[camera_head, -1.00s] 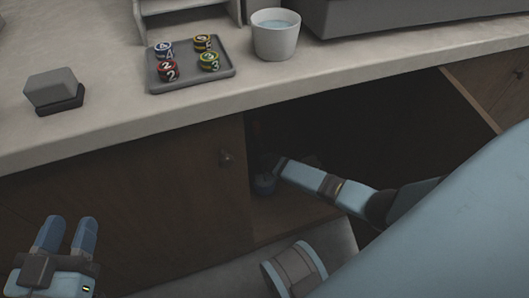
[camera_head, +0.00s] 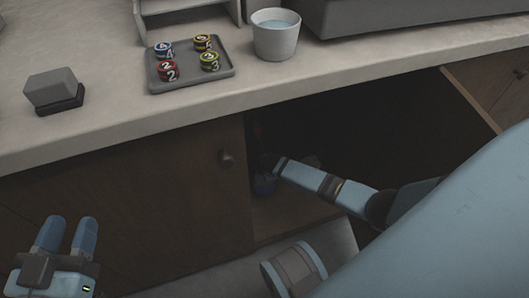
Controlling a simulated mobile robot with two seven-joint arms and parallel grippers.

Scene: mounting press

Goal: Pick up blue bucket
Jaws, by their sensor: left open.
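A small dark blue object (camera_head: 264,184), which may be the blue bucket, is in the shadowed open cabinet under the counter, near the left side of the opening. My right arm reaches into the cabinet, and its end, with the right gripper (camera_head: 272,163), is right at this object. The fingers are lost in the dark, so I cannot tell whether they touch or hold it. My left gripper (camera_head: 67,226) is open and empty at the lower left, in front of the closed cabinet door.
The cabinet door (camera_head: 130,195) on the left is closed; an open door (camera_head: 470,98) stands at the right. On the counter are a grey tray (camera_head: 190,82) with several numbered round pieces, a white cup (camera_head: 276,38) of liquid and a grey block (camera_head: 54,88).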

